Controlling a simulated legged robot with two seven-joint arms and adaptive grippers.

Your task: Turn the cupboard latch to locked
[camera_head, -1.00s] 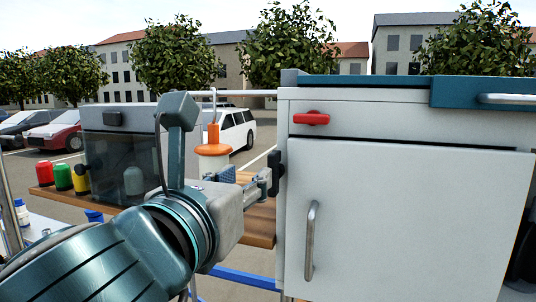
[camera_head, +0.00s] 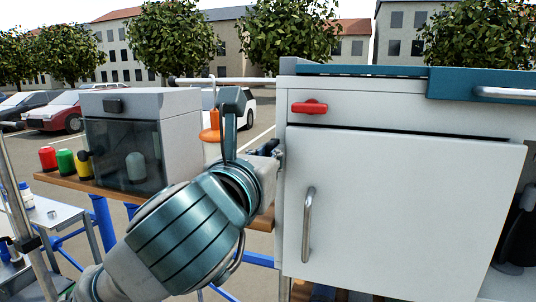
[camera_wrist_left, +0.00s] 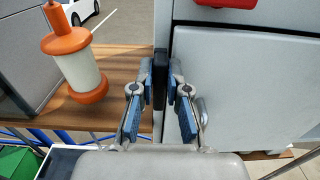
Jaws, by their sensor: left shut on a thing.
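The red latch (camera_head: 309,107) lies about level on the white cupboard's front (camera_head: 430,119), above the door (camera_head: 410,210). Part of it also shows at the top of the left wrist view (camera_wrist_left: 228,3). My left gripper (camera_wrist_left: 160,92) has its blue-padded fingers on both sides of a dark upright bar (camera_wrist_left: 160,70) at the cupboard's left edge, left of and below the red latch, and is shut on it. In the head view my own wrist hides most of this gripper. The right gripper does not show.
An orange and white canister (camera_wrist_left: 78,62) stands on the wooden shelf (camera_wrist_left: 122,65), close left of my left gripper. A grey box with a dark glass front (camera_head: 125,150) is farther left. The door's metal handle (camera_head: 308,224) sticks out below the latch.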

